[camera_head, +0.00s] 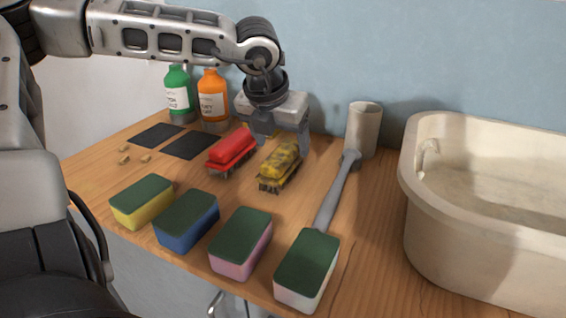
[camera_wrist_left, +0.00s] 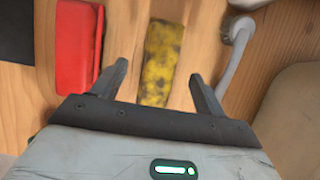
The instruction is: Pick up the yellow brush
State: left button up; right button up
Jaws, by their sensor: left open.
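The yellow brush (camera_head: 279,165) lies on the wooden counter, its back mottled with dark stains and its bristles down. In the head view my left gripper (camera_head: 277,143) points down just behind and above it. In the left wrist view the brush (camera_wrist_left: 162,62) shows between the two open fingers (camera_wrist_left: 158,78), with nothing held. A red brush (camera_head: 232,149) lies to the left of the yellow one, and it also shows in the left wrist view (camera_wrist_left: 78,45). My right gripper is in neither view.
Several sponges, one of them yellow (camera_head: 142,203), line the counter's front edge. A grey long-handled brush (camera_head: 338,190) lies to the right, near a beige cup (camera_head: 363,128) and a basin (camera_head: 480,240). Green (camera_head: 177,95) and orange (camera_head: 212,98) bottles stand behind dark pads (camera_head: 188,145).

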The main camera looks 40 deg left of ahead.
aim_at(283, 151)
pick_arm(q)
jog(key=x, duration=0.4)
jog(key=shift+s+d+f, duration=0.15)
jog(key=shift+s, duration=0.1)
jog(key=c, duration=1.1)
jog(key=shift+c, duration=0.2)
jog(key=shift+r, duration=0.4)
notch_tip(283, 151, up, 2)
jog(key=shift+w+r, duration=0.1)
jog(key=shift+r, duration=0.05)
jog(key=s+r, duration=0.1)
jog(key=r, duration=0.1)
jog(key=s+d+r, duration=0.1)
jog(key=s+r, duration=0.3)
jog(key=shift+s+d+r, duration=0.1)
jog(key=shift+d+r, duration=0.2)
jog(key=s+d+r+b, duration=0.1)
jog(key=s+d+r, duration=0.1)
jog(key=s, duration=0.6)
jog(key=shift+s+d+r, duration=0.2)
jog(key=shift+d+r, duration=0.1)
jog(key=shift+r, duration=0.4)
